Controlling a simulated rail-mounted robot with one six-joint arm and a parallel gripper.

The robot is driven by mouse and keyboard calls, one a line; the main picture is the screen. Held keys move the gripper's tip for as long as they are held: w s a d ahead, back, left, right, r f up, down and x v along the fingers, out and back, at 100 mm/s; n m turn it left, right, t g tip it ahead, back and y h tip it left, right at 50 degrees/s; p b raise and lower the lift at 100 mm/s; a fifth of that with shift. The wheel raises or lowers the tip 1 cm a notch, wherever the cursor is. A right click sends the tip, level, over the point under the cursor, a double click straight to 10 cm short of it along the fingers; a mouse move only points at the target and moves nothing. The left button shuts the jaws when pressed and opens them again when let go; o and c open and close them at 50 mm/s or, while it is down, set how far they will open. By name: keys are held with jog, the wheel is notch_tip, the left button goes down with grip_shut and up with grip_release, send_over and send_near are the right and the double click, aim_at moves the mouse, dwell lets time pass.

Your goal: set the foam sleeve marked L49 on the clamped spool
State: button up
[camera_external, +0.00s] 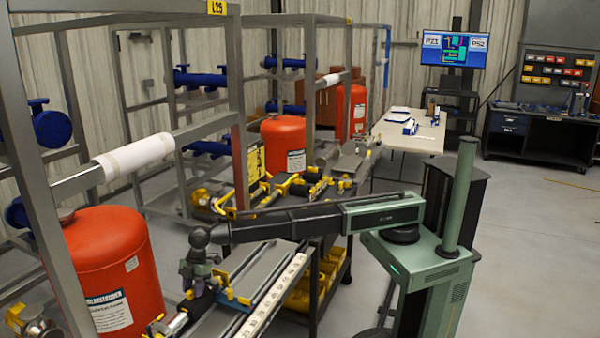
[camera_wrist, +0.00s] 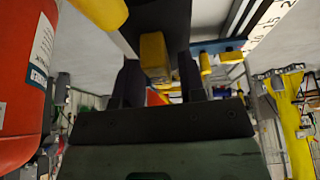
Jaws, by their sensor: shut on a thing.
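My gripper (camera_external: 196,277) is low over the near end of the bench, beside the red tank. In the wrist view, its two dark fingers (camera_wrist: 158,82) are shut on a dark piece (camera_wrist: 135,16) at the top of the picture. A yellow block (camera_wrist: 154,52) shows between the fingers; I cannot tell whether it belongs to the piece or to a clamp. No L49 mark is readable, so I cannot tell whether the piece is the foam sleeve. A pipe piece (camera_external: 180,322) with yellow clamp parts lies below my gripper; I cannot tell whether it is the clamped spool.
A red tank (camera_external: 115,270) stands close left, also in the wrist view (camera_wrist: 22,75). A white sleeve (camera_external: 134,157) sits around a grey frame rail. A ruler strip (camera_external: 272,297) runs along the bench. Yellow bins (camera_external: 318,280) are below.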

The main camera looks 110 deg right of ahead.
jog(key=shift+f, duration=0.3)
jog(key=o, duration=0.9)
jog(key=c, duration=0.5)
jog(key=shift+o, duration=0.2)
notch_tip(320, 180, up, 8)
jog(key=p, duration=0.7)
jog(key=shift+r+p, duration=0.15)
jog(key=shift+p, duration=0.25)
